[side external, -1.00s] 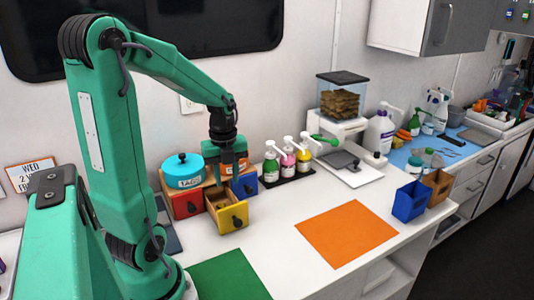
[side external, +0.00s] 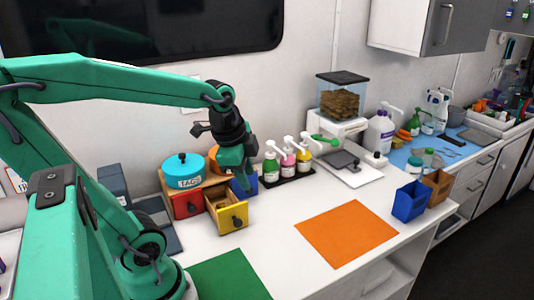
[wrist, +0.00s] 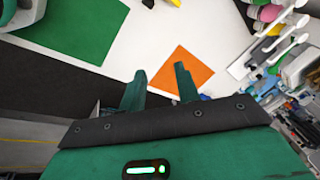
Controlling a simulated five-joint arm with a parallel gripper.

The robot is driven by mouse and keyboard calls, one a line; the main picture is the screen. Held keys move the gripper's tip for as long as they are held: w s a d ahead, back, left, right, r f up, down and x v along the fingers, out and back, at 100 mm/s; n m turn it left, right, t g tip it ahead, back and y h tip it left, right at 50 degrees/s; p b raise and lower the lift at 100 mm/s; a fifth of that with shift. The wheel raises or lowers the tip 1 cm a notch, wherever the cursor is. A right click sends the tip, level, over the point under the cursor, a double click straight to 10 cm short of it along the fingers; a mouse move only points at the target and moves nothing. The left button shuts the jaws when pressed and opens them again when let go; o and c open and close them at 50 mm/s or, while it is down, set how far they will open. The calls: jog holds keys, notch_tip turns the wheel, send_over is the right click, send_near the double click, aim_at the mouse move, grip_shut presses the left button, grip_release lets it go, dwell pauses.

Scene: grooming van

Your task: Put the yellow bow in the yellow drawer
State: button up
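The yellow drawer (side external: 232,217) stands pulled out at the front of a small drawer unit on the white counter. My gripper (side external: 246,187) is above and just behind the right side of the yellow drawer, in front of the blue drawer (side external: 245,185). In the wrist view my gripper (wrist: 160,82) has its two fingers apart, with nothing seen between them.
The red drawer (side external: 187,205) is left of the yellow one, below a teal tin (side external: 184,171). Pump bottles (side external: 288,160) stand close on the right. A green mat (side external: 228,277) and an orange mat (side external: 346,233) lie on the counter. A blue bin (side external: 410,201) stands farther right.

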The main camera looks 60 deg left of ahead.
jog(key=s+d+r+n+t, duration=0.2)
jog(key=s+d+n, duration=0.1)
jog(key=d+n, duration=0.3)
jog(key=shift+d+r+n+h, duration=0.2)
jog(key=shift+r+n+h, duration=0.2)
jog(key=shift+n, duration=0.6)
